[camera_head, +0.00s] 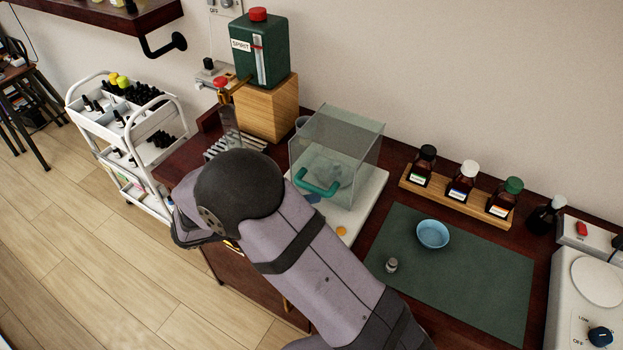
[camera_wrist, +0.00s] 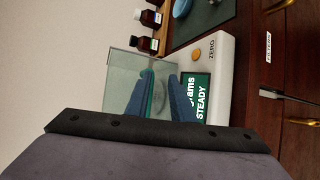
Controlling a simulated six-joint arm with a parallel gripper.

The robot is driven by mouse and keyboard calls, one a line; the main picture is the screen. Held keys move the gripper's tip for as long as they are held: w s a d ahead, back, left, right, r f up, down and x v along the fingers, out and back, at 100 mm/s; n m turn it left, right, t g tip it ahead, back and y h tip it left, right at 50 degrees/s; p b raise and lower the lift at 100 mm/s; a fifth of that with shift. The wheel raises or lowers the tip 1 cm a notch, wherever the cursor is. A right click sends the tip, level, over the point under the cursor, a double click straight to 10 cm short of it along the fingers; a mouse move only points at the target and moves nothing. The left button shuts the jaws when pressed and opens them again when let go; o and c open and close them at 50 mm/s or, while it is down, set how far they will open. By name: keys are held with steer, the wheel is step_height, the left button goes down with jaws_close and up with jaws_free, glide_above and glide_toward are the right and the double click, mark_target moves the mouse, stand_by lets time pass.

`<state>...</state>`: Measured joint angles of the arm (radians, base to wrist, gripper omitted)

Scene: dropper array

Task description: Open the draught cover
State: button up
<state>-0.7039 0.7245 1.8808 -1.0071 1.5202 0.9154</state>
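The draught cover (camera_head: 350,139) is a clear glass box on a white balance (camera_head: 371,199), with a teal bar handle (camera_head: 318,188) on its front. It looks closed in the head view. The cover (camera_wrist: 121,72) also shows at the left in the wrist view. My gripper (camera_wrist: 163,80) has two blue fingers, apart, in front of the cover. The teal handle (camera_wrist: 149,91) shows beside the left finger; I cannot tell whether they touch. In the head view my arm hides most of the gripper.
A green spirit tank (camera_head: 260,52) stands on a wooden block (camera_head: 266,107) behind left. A bottle rack (camera_head: 457,197) is right of the balance. A blue bowl (camera_head: 432,233) and a small grey piece (camera_head: 391,265) sit on the green mat (camera_head: 470,277). The balance display (camera_wrist: 197,97) reads STEADY.

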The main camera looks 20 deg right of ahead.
mark_target(309, 190)
steer(key=a+t, duration=0.1)
steer(key=w+a+t, duration=0.1)
steer(key=w+a+r, duration=0.1)
steer(key=a, duration=0.1)
steer(key=shift+w+r+n+t+h+p, duration=0.1)
steer(key=shift+n+t+h+p, duration=0.2)
steer(key=shift+t+p, duration=0.1)
steer(key=shift+p+x, duration=1.6)
steer(key=shift+x, duration=1.55)
steer(key=shift+w+d, duration=0.15)
steer(key=shift+d, duration=0.45)
steer(key=shift+c, duration=0.4)
jaws_close()
